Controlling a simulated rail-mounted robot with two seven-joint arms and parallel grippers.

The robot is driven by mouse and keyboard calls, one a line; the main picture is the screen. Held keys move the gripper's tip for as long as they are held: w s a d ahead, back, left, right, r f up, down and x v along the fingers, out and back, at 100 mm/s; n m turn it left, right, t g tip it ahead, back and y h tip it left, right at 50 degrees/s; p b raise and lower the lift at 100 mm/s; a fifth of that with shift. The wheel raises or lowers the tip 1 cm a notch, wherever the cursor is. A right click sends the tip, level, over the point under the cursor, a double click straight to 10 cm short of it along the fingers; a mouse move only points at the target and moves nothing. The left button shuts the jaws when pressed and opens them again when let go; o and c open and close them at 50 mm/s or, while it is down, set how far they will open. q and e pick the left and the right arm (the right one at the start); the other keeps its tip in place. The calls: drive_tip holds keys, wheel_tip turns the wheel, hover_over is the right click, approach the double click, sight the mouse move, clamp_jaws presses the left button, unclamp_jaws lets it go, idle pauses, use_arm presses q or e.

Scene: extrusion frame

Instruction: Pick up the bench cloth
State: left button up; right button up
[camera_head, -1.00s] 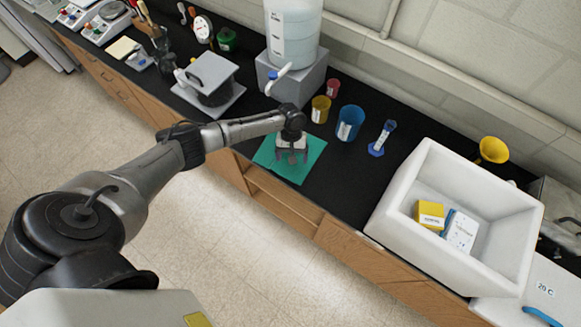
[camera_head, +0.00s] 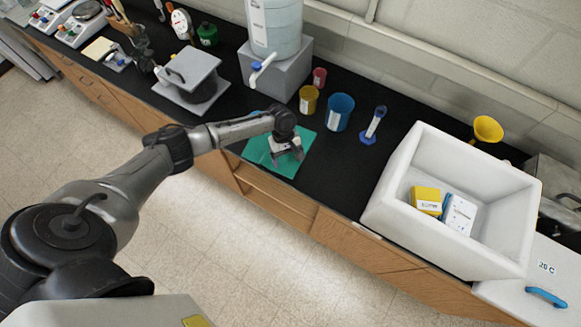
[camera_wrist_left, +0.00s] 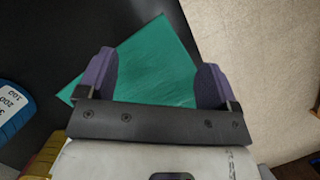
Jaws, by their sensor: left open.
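The bench cloth is a flat green square (camera_head: 258,150) on the black bench top, at its front edge in the head view. In the left wrist view the cloth (camera_wrist_left: 155,65) lies between and beyond my two fingers. My left gripper (camera_head: 288,156) is over the cloth with its fingers pointing down. In the left wrist view the left gripper (camera_wrist_left: 158,80) is open, with nothing between its fingers. I cannot tell whether the fingertips touch the cloth. My right gripper is not in view.
A yellow cup (camera_head: 308,99), a blue cup (camera_head: 338,113) and a blue-based cylinder (camera_head: 373,125) stand behind and right of the cloth. A water container on a grey block (camera_head: 280,76) is behind it. A white bin (camera_head: 400,175) stands at right.

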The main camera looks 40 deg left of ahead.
sight(290, 175)
use_arm(q)
drive_tip(key=b+x, duration=0.2)
drive_tip(key=x, duration=0.2)
drive_tip(key=shift+b+x, duration=0.45)
drive_tip(key=shift+x, duration=0.55)
drive_tip(key=shift+f, duration=0.15)
drive_tip(key=c, duration=0.9)
drive_tip(key=c, duration=0.5)
drive_tip(key=shift+c, duration=0.8)
wheel_tip(290, 175, up, 12)
drive_tip(key=p, duration=1.1)
drive_tip(key=shift+f+p, duration=0.15)
drive_tip(key=shift+p, duration=0.25)
clamp_jaws()
drive_tip(key=shift+r, duration=0.25)
